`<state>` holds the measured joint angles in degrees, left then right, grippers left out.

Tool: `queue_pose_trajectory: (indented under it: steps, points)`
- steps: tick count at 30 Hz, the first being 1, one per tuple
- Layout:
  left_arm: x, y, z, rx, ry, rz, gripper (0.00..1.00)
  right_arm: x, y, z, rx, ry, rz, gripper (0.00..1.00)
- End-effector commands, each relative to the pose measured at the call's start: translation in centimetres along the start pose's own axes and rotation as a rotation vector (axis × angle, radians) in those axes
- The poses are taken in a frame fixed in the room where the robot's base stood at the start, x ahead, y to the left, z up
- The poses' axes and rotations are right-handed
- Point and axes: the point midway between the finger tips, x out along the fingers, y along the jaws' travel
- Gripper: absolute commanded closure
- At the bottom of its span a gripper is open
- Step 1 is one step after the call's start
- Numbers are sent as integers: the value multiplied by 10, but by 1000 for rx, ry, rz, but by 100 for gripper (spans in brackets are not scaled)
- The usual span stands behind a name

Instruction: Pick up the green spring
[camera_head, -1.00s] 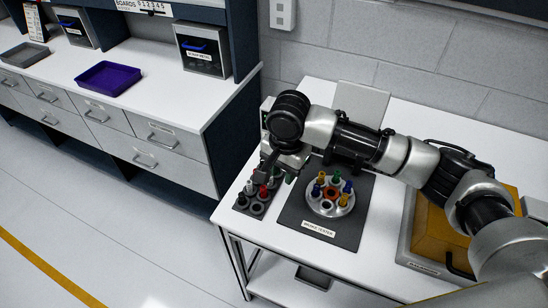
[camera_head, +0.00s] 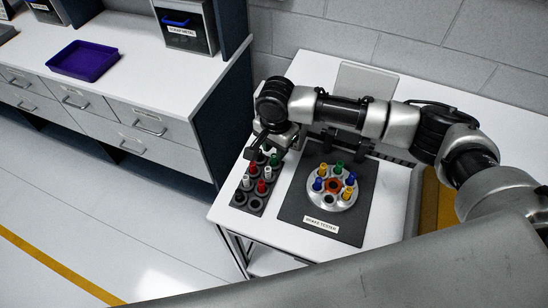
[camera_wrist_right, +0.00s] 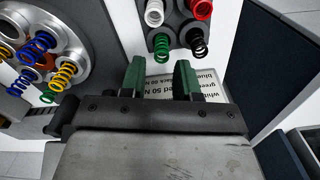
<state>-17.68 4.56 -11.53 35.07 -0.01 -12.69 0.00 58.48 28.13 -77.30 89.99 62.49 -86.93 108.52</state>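A green spring (camera_wrist_right: 165,45) stands in the dark rack (camera_wrist_right: 178,22), beside a black spring (camera_wrist_right: 197,44). In the head view, a green spring (camera_head: 274,160) shows at the rack's back end, close to my right gripper (camera_head: 262,150). In the right wrist view, my right gripper (camera_wrist_right: 159,78) has its two green fingertips apart with nothing between them. It is over a printed label, short of the green spring and not touching it. Another green spring (camera_head: 339,168) stands on the round silver plate of the brake tester (camera_head: 322,226). My left gripper is not in view.
White springs (camera_wrist_right: 154,12) and red springs (camera_wrist_right: 201,8) stand in the same rack. A purple tray (camera_head: 82,60) lies on the left counter. The white table (camera_head: 225,210) has a little bare room beside the rack.

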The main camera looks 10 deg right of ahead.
Motion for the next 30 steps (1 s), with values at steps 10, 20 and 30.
queue_pose_trajectory:
  steps: [10, 20, 30]
  points:
    - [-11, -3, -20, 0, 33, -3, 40, 38, -2, 5, -1, 0, 1, 69]
    - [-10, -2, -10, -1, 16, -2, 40, 38, -1, 5, -1, 0, 1, 90]
    - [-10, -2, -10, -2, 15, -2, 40, 37, -2, 5, -1, 0, 0, 100]
